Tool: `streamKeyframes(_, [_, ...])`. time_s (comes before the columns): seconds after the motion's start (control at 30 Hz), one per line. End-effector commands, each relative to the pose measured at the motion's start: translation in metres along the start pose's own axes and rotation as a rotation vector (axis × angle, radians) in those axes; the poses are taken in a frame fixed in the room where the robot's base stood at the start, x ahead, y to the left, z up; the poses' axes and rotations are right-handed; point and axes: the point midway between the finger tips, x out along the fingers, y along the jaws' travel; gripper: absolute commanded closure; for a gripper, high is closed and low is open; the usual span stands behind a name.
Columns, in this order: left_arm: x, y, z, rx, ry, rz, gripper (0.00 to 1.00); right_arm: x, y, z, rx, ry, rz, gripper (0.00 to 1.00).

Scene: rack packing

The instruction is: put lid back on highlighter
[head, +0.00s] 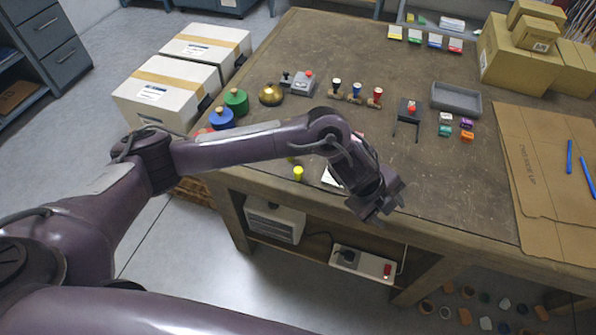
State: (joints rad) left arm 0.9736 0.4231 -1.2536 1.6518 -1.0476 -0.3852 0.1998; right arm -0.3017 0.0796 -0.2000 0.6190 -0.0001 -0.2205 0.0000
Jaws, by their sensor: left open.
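A small yellow upright piece (298,173) stands near the table's front edge, below my left forearm; I cannot tell whether it is the highlighter or its lid. A bit of yellow also shows right at the forearm's lower edge, mostly hidden by the arm. My left gripper (377,212) is open and apparently empty, pointing down over the table's front edge, to the right of the yellow piece. A white paper or label (331,178) lies between them, partly covered by my arm. My right gripper is not in view.
On the wooden table (470,195) stand several stamps (356,91), a grey tray (456,99), small coloured blocks (466,124) and cardboard boxes (530,45). Two blue pens (569,158) lie on flat cardboard (540,190) at right. White boxes (170,90) stand left of the table.

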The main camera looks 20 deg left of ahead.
Motion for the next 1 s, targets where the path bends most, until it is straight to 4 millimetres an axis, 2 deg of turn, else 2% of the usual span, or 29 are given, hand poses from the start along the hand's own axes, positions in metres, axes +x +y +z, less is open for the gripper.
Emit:
streamKeyframes(0.03, [-0.009,0.002,0.022,0.027,-0.04,0.048,0.54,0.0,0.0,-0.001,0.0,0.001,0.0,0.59])
streamKeyframes(0.2, [-0.048,0.02,0.093,0.049,-0.159,0.234,0.54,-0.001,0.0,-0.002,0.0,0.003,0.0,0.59])
streamKeyframes(0.3, [-0.079,0.028,0.13,0.025,-0.225,0.323,0.54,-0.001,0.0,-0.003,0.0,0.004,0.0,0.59])
streamKeyframes(0.43, [-0.116,0.035,0.164,-0.025,-0.29,0.403,0.54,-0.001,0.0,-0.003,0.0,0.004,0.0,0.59])
streamKeyframes(0.5, [-0.131,0.038,0.175,-0.048,-0.313,0.43,0.54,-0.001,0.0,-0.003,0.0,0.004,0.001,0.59])
streamKeyframes(0.63, [-0.146,0.041,0.185,-0.075,-0.335,0.456,0.54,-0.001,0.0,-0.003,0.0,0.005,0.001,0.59])
streamKeyframes(1.0, [-0.148,0.042,0.187,-0.079,-0.337,0.461,0.54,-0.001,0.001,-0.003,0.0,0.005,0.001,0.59])
